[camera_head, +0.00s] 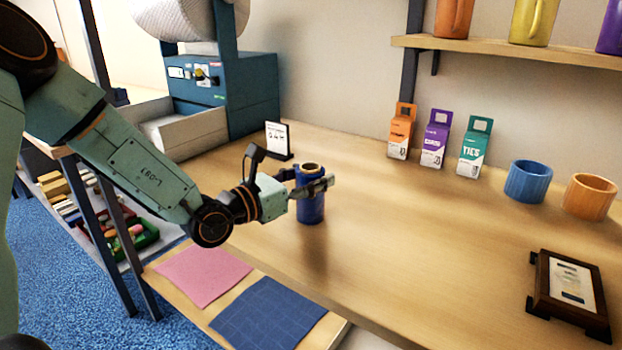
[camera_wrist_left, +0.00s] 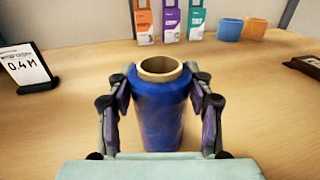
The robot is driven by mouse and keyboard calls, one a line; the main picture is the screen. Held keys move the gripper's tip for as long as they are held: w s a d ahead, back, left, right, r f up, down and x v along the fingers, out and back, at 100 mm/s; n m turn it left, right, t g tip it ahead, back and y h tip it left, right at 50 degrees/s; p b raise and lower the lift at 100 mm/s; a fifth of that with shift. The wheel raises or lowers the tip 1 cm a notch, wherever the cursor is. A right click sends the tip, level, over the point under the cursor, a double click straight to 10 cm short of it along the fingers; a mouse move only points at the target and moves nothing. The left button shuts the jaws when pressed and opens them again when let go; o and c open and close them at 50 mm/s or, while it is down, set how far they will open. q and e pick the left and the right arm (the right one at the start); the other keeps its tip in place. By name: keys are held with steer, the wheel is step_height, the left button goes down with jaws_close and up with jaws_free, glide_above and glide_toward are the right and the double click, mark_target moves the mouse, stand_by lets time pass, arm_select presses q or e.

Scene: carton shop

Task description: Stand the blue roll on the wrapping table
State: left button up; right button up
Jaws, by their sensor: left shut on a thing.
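The blue roll (camera_head: 311,207) is upright, with a tan cardboard core showing at its top. It is at the wooden wrapping table (camera_head: 400,230), left of the middle of the head view. My left gripper (camera_head: 308,184) is shut on the roll, with a finger on each side of it. In the left wrist view the blue roll (camera_wrist_left: 160,112) stands between the two fingers of my left gripper (camera_wrist_left: 161,105). A shadow falls on the table by the roll; I cannot tell whether its base touches the top. My right gripper is not in view.
A sign (camera_head: 278,140) stands behind the roll. Cartons, including a purple one (camera_head: 434,140), a blue cup (camera_head: 528,181) and an orange cup (camera_head: 589,196) stand at the back right. A framed card (camera_head: 570,290) is at the right. The table's middle is clear.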

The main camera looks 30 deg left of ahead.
arm_select(q)
steer(key=shift+a, duration=0.1)
steer(key=shift+s+b, duration=0.3)
steer(key=o, duration=1.3)
steer(key=shift+w+f, duration=0.15)
steer(key=shift+w, duration=0.05)
steer(key=shift+o, duration=0.2)
steer(key=shift+s, duration=0.1)
